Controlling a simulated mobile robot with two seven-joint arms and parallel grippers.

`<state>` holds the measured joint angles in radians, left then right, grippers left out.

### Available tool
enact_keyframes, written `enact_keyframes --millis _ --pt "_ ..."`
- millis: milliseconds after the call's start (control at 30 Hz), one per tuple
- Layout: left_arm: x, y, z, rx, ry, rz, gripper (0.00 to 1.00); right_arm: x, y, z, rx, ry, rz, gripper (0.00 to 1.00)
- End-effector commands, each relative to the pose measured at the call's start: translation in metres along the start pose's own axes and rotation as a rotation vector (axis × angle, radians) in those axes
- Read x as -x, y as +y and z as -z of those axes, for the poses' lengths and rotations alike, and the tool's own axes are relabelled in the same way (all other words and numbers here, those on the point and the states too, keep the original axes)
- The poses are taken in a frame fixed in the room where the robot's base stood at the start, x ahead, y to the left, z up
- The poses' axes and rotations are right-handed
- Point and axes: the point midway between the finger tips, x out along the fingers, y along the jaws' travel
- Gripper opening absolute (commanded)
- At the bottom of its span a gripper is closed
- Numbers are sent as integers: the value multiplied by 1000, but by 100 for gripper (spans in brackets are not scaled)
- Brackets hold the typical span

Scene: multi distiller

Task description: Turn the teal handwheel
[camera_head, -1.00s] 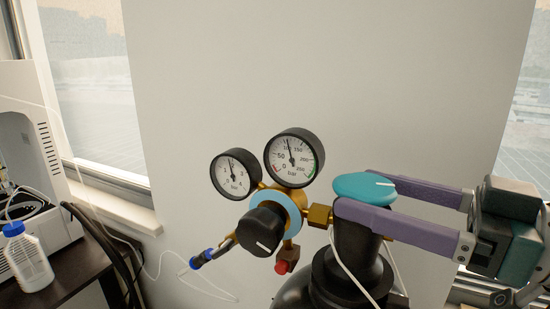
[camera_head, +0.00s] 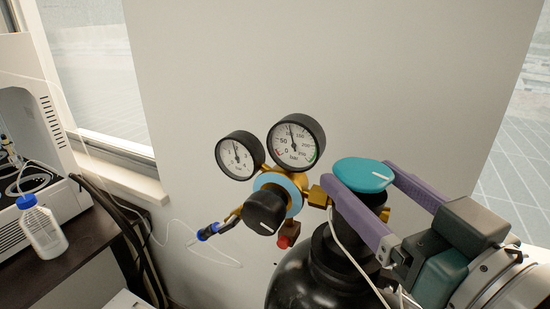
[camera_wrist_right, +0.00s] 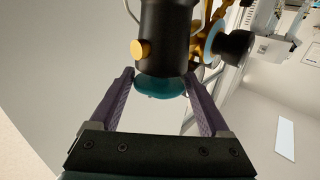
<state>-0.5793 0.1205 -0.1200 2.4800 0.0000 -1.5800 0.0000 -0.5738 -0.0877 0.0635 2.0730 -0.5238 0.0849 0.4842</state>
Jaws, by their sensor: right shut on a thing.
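The teal handwheel (camera_head: 362,178) sits on top of the black gas cylinder (camera_head: 300,280), with a white mark toward its right side. It also shows in the wrist view (camera_wrist_right: 160,88), between the fingertips. My right gripper (camera_head: 358,172) comes in from the lower right and is shut on the handwheel, one purple finger on each side. In the wrist view the right gripper (camera_wrist_right: 160,80) has its fingertips at the two sides of the wheel. My left gripper is not in view.
Left of the wheel stands the brass regulator with two gauges (camera_head: 297,142) (camera_head: 240,155) and a black knob (camera_head: 266,212). A thin white hose hangs in front of the cylinder. A bottle with a blue cap (camera_head: 42,228) stands on the dark table at the left.

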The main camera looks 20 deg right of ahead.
Motion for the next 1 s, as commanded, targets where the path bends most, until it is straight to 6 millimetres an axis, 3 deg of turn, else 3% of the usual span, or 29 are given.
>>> enact_keyframes --millis 367,400,567,867,1000 --pt "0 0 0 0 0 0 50 0 0 2 3 5 -5 25" --pt "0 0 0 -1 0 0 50 0 0 2 3 5 -5 81" --pt "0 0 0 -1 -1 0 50 0 0 1 2 4 -5 99" --pt "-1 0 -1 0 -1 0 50 2 0 0 1 1 -4 100" --pt "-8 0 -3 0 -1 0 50 16 0 -3 1 0 -5 100"
